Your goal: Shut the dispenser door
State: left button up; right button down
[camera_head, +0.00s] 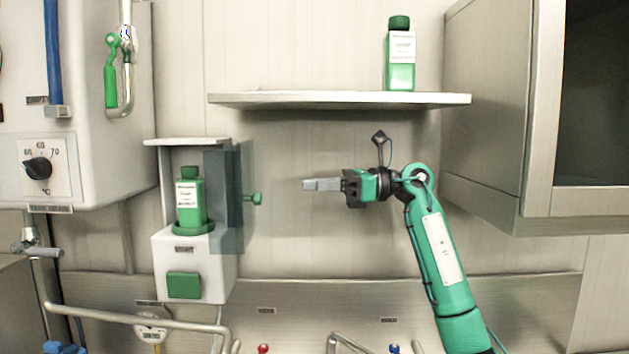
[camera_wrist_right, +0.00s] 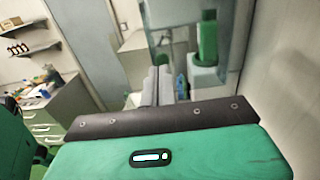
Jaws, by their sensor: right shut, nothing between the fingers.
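The dispenser (camera_head: 217,278) is a white wall unit with a green bottle (camera_head: 190,200) standing in its bay. Its see-through grey door (camera_head: 228,225) stands open at the right side of the bay, with a green knob (camera_head: 255,198) on its right. My right gripper (camera_head: 306,185) is shut and empty, to the right of the knob and apart from it, pointing left. In the right wrist view, the shut fingers (camera_wrist_right: 158,72) point toward the dispenser area, where the green bottle (camera_wrist_right: 207,40) shows. My left gripper is not in view.
A shelf (camera_head: 340,99) with another green bottle (camera_head: 400,60) is above my gripper. A steel cabinet (camera_head: 490,100) is at the right. A white kettle housing (camera_head: 100,120) with a dial is at the left. Metal rails (camera_head: 130,318) run along the bottom.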

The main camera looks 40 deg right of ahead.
aim_at(244, 186)
jog(key=p+x, duration=0.4)
jog(key=x, duration=0.5)
jog(key=shift+w+a+r, duration=0.15)
jog(key=shift+w+a, duration=0.1)
jog(key=shift+a, duration=0.05)
jog(key=shift+w+a+p, duration=0.25)
jog(key=shift+a+p, duration=0.15)
jog(key=shift+p, duration=0.05)
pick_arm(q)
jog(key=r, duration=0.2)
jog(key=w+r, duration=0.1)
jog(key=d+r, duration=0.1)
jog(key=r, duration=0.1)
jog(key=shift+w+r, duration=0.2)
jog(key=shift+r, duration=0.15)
pick_arm(e)
jog(key=shift+w+a, duration=0.1)
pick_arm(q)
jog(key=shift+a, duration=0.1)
pick_arm(e)
jog(key=shift+a+f, duration=0.1)
jog(key=shift+f, duration=0.1)
